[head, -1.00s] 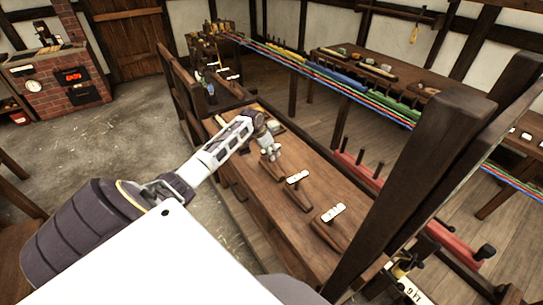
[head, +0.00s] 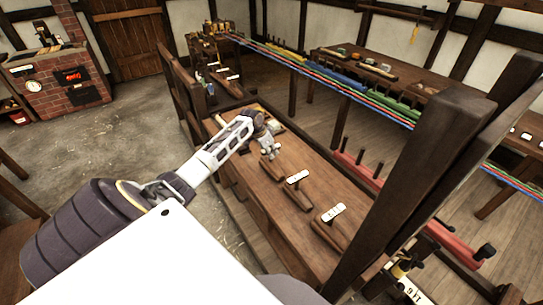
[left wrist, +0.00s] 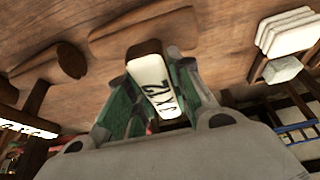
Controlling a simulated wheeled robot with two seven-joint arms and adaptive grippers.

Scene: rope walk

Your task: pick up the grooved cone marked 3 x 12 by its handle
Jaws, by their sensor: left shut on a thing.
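The cone with the white tag reading "x 12" (left wrist: 153,85), its first character partly unclear, is between my left fingers in the left wrist view. Its dark wooden end shows just beyond the tag. My left gripper (left wrist: 150,95) is shut on it, with green pads on both sides. In the head view my left gripper (head: 269,150) is low over the far part of the bench, and it largely hides the cone. The grooves are not visible. My right gripper is not in view.
Two more tagged wooden cones lie on the bench (head: 262,205), a middle one (head: 299,196) and a nearer one (head: 328,232). A dark post (head: 415,180) rises at the right. Coloured ropes (head: 340,80) run behind. White blocks (left wrist: 288,32) show in the left wrist view.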

